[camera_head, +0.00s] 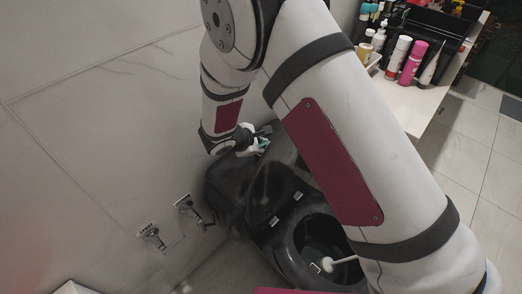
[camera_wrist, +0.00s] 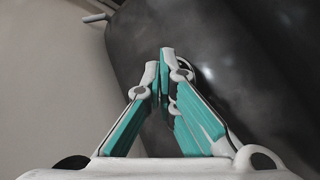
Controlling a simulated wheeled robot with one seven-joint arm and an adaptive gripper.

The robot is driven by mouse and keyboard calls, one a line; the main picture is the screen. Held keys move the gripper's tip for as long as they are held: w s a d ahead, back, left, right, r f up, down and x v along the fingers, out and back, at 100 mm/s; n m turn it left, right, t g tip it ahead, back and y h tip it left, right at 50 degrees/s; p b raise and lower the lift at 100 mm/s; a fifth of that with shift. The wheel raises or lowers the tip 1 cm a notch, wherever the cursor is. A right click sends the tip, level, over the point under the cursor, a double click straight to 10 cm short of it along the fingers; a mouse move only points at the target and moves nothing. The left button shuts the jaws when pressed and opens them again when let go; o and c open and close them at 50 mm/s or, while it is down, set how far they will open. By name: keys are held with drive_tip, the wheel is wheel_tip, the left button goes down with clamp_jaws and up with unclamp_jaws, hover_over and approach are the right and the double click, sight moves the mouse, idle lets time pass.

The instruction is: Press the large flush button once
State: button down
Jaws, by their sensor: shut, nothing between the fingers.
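A glossy black toilet stands against the tiled wall in the head view, with its rounded tank (camera_head: 226,187) at the back and its open bowl in front. My gripper (camera_head: 264,146) is at the upper end of the tank, partly hidden by my arm. In the wrist view my gripper (camera_wrist: 165,62) has its teal-padded fingers together, empty, with the tips in front of the dark tank surface (camera_wrist: 235,40). A small pale round edge (camera_wrist: 207,73) shows just right of the fingertips. I cannot tell whether it is the large flush button, or whether the tips touch the tank.
A pale rod (camera_head: 341,261) shows over the bowl. A counter (camera_head: 427,100) with several bottles is at the upper right. Tiled floor (camera_head: 462,150) lies open at the right.

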sight(263, 151)
drive_tip(key=shift+f, duration=0.15)
drive_tip(key=shift+f+b, duration=0.3)
drive_tip(key=shift+b, duration=0.3)
drive_tip(key=shift+f+b, duration=0.55)
idle(0.8)
drive_tip(key=shift+r, duration=0.15)
drive_tip(key=shift+r+p, duration=0.45)
drive_tip(key=shift+r, duration=0.4)
drive_tip(key=shift+r, duration=0.1)
drive_tip(key=shift+r+p, duration=1.3)
drive_tip(key=shift+r, duration=1.05)
drive_tip(key=shift+w, duration=0.1)
